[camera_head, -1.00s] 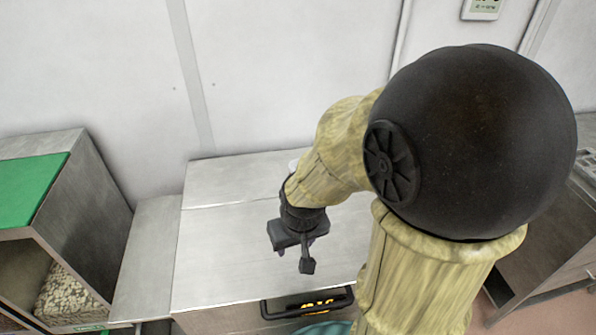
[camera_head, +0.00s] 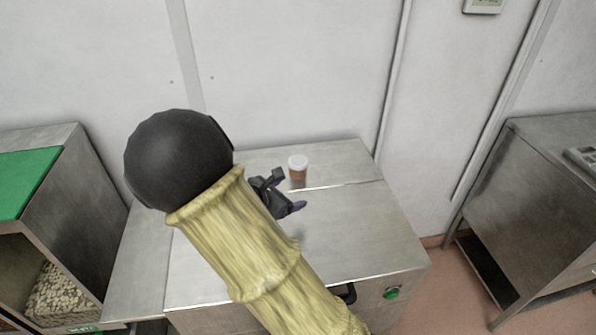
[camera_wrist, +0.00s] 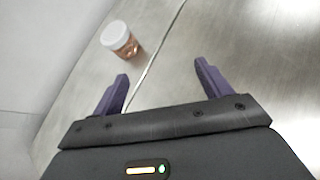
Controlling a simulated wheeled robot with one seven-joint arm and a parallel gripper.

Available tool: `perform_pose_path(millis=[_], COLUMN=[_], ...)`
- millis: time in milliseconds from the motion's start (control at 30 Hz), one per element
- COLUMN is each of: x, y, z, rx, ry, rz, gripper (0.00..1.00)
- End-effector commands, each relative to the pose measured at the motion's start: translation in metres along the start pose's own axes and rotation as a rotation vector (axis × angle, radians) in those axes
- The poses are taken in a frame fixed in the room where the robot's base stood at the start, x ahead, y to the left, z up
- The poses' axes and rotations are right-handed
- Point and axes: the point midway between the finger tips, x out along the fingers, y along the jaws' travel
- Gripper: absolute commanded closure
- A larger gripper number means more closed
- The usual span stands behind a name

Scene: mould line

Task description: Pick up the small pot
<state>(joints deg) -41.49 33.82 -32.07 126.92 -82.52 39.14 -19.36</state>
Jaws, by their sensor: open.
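The small pot (camera_head: 298,171) has a white lid and a brownish-orange body. It stands upright on the metal cabinet top, towards its back edge. My gripper (camera_head: 288,190) is open and empty, beside the pot on its left and front side, with a gap between them. In the wrist view the pot (camera_wrist: 119,38) lies beyond the purple fingertips (camera_wrist: 160,70), ahead of the left finger.
The metal cabinet top (camera_head: 358,232) is clear around the pot, with a seam just in front of it. A white wall (camera_head: 300,70) rises behind. A green-topped cabinet (camera_head: 72,190) stands left, and another metal cabinet (camera_head: 530,200) stands right across a floor gap.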

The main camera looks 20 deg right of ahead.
Motion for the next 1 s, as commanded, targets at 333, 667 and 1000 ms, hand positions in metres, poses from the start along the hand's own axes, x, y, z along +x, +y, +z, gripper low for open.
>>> perform_pose_path(millis=[333, 667, 1000], x=[-0.008, 0.002, 0.059], y=[0.047, 0.047, 0.055], z=[0.002, 0.003, 0.012], rx=[-0.243, -0.237, -0.239], ry=[-0.154, -0.152, -0.152], rz=[0.143, 0.137, 0.135], gripper=[0.23, 0.23, 0.23])
